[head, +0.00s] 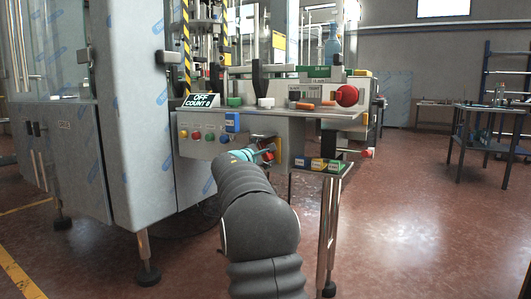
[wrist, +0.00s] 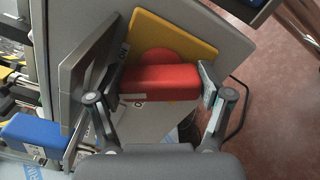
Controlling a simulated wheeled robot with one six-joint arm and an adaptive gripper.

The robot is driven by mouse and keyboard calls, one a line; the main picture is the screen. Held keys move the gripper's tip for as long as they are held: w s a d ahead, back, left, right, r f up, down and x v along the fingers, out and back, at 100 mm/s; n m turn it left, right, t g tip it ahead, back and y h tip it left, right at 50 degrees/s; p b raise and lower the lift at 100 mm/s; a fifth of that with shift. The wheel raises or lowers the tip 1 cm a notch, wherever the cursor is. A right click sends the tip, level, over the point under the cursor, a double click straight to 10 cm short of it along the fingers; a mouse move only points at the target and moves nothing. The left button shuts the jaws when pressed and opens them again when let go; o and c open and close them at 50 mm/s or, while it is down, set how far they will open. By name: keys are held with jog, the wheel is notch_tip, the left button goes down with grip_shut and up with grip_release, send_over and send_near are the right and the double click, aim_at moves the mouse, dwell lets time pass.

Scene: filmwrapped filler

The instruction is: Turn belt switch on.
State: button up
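The belt switch is a red handle (wrist: 160,82) on a yellow plate (wrist: 203,42), on the side of the grey machine box. A label reading ON shows beside it in the wrist view. In the head view the red handle is mostly hidden by my gripper (head: 266,151), and the yellow plate (head: 278,147) shows just behind. In the wrist view my gripper (wrist: 160,86) has one finger on each side of the red handle, both pads against or very close to its ends. The small display (head: 202,100) reads OFF and COUNT 0.
Several coloured buttons (head: 196,136) and a blue block (head: 232,122) sit on the box front left of my gripper. A red knob (head: 347,95) is above right. A small shelf with coloured blocks (head: 318,164) stands close on the right. Open floor lies farther right.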

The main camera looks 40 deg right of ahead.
jog(key=shift+o, duration=1.2)
jog(key=shift+r, duration=0.1)
